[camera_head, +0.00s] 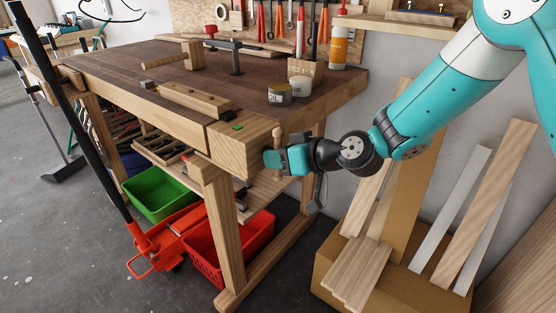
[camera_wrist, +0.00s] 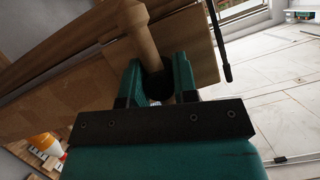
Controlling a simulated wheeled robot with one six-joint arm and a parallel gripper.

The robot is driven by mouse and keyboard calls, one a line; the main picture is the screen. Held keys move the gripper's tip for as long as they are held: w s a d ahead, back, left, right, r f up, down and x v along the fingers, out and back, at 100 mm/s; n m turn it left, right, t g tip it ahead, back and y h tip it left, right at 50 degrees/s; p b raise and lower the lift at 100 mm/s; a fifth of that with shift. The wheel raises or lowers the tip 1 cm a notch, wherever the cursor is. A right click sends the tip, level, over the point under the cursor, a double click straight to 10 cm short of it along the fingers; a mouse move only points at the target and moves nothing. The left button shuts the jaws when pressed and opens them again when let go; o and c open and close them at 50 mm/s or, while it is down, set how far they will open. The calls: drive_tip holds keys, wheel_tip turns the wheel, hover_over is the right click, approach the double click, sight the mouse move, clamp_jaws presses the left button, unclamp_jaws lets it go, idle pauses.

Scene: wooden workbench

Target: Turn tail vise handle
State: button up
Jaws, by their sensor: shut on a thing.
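The tail vise (camera_head: 236,146) is the pale wooden block at the near right corner of the workbench. Its wooden handle (camera_head: 277,133) stands about upright beside the vise's end face. My teal gripper (camera_head: 271,160) is at the handle from the right, shut on it. In the wrist view, the handle (camera_wrist: 142,36) is a light wooden rod with a rounded end, running between the two teal fingers of my gripper (camera_wrist: 157,80). A dark round part shows between the fingers. The fingers hide part of the handle and where it meets the screw.
The workbench top (camera_head: 130,66) carries a tin (camera_head: 280,94), a white jar (camera_head: 300,86) and an orange-labelled bottle (camera_head: 339,48). A green crate (camera_head: 160,195) and a red crate (camera_head: 201,254) are below. A cardboard box (camera_head: 365,273) with planks stands under my arm.

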drive_tip(key=shift+f+m+y, duration=0.1)
drive_tip(key=shift+m+y, duration=0.2)
drive_tip(key=shift+m, duration=0.2)
drive_tip(key=shift+g, duration=0.4)
drive_tip(key=o, duration=0.9)
drive_tip(key=shift+o, duration=0.2)
drive_tip(key=shift+d, duration=0.1)
drive_tip(key=v, duration=1.7)
drive_tip(key=shift+b, duration=0.35)
drive_tip(key=shift+s, duration=0.2)
